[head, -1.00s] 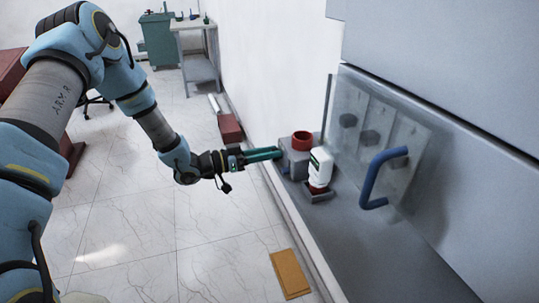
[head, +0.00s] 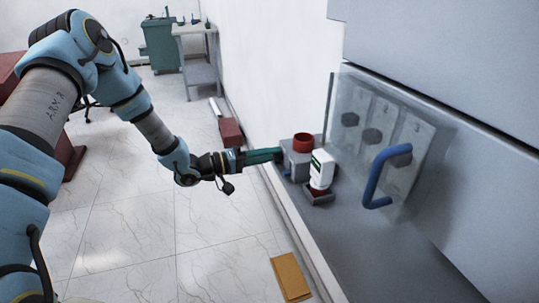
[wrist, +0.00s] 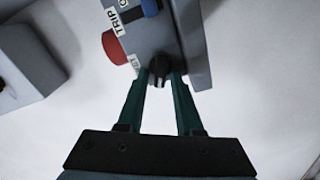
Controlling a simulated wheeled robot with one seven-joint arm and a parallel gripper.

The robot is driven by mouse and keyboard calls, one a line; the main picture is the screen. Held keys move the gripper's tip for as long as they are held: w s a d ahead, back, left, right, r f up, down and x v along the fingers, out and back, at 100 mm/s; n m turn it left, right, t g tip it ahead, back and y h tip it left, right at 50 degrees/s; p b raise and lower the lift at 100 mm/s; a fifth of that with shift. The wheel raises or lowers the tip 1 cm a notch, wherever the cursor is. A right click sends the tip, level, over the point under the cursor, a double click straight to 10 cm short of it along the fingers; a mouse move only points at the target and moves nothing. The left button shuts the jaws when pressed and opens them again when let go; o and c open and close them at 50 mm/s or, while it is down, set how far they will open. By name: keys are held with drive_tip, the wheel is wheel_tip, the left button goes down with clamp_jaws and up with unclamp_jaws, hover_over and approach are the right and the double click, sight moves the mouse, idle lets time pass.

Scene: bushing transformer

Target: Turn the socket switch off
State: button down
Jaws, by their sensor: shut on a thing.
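My gripper (head: 280,154) reaches in from the left at the box. In the wrist view its green fingers (wrist: 160,78) are shut on the black switch, one on each side. The switch's exact angle is hard to tell.
A white bottle-like object (head: 321,170) stands in a small tray right of the box. A clear panel with a blue handle (head: 384,176) stands farther right. A yellow board (head: 290,277) lies on the floor; the floor to the left is open.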

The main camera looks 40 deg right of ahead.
drive_tip(key=n, duration=0.4)
drive_tip(key=shift+w+f+n, duration=0.1)
drive_tip(key=shift+f+n, duration=0.15)
drive_tip(key=shift+n, duration=0.15)
idle(0.4)
drive_tip(key=c, duration=0.8)
unclamp_jaws()
drive_tip(key=shift+c, duration=0.2)
drive_tip(key=b+v, duration=0.2)
drive_tip(key=v, duration=0.9)
drive_tip(key=shift+b, duration=0.4)
